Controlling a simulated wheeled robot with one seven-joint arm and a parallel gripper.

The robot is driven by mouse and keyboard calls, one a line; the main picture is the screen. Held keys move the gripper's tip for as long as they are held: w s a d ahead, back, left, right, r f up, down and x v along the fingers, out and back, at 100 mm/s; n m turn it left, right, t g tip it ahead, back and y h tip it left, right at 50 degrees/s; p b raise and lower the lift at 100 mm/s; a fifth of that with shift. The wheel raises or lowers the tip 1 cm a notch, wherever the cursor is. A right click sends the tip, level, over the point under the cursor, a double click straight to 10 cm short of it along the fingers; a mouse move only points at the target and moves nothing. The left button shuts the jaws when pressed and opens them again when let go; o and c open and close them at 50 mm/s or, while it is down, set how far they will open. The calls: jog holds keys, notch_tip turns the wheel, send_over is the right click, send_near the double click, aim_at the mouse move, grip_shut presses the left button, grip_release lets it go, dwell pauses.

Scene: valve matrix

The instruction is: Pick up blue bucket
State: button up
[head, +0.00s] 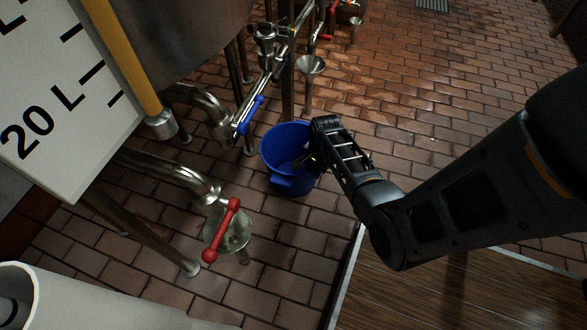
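The blue bucket (288,184) stands upright on the brick floor near the picture's middle, beside the pipes. Its open top faces up and its inside shows. My gripper (312,158) is at the bucket's right rim, and its end overlaps the rim in the head view. The fingertips are small and dark against the bucket. I cannot tell whether they touch the rim or are closed on it. The arm covers part of the bucket's right side.
A blue-handled valve (251,116) is just above and left of the bucket. A red-handled valve (222,229) over a metal funnel (235,238) is at lower left. Another funnel (310,66) stands behind. A wooden platform (420,295) is at lower right. Open brick floor lies at upper right.

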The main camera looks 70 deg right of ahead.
jog(key=shift+w+f+b, duration=0.15)
jog(key=shift+f+b, duration=0.15)
jog(key=shift+f, duration=0.65)
jog(key=shift+r, duration=0.1)
jog(key=shift+c, duration=0.5)
grip_shut()
